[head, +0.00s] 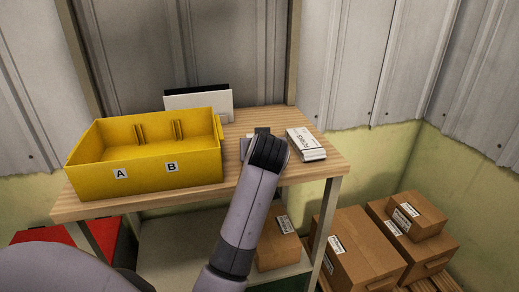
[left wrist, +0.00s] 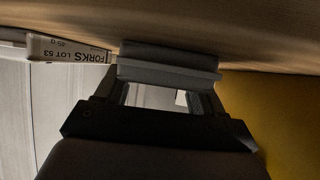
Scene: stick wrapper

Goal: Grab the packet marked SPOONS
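No label reading SPOONS is readable in either view. A white packet (head: 305,144) lies on the shelf to the right of my left gripper. In the left wrist view its label reads FORKS LOT 53 (left wrist: 68,50). A pale piece of something (head: 245,146) shows just left of my left gripper, mostly hidden behind it; I cannot read any label there. My left gripper (head: 262,134) is low over the wooden shelf, between the yellow bin and the FORKS packet. My right gripper is out of view.
The yellow bin (head: 145,183), marked A and B, stands on the left of the wooden shelf (head: 325,168). A white and black panel (head: 198,101) stands behind it. Cardboard boxes (head: 365,250) are stacked at lower right. Wood is bare near the shelf's right front.

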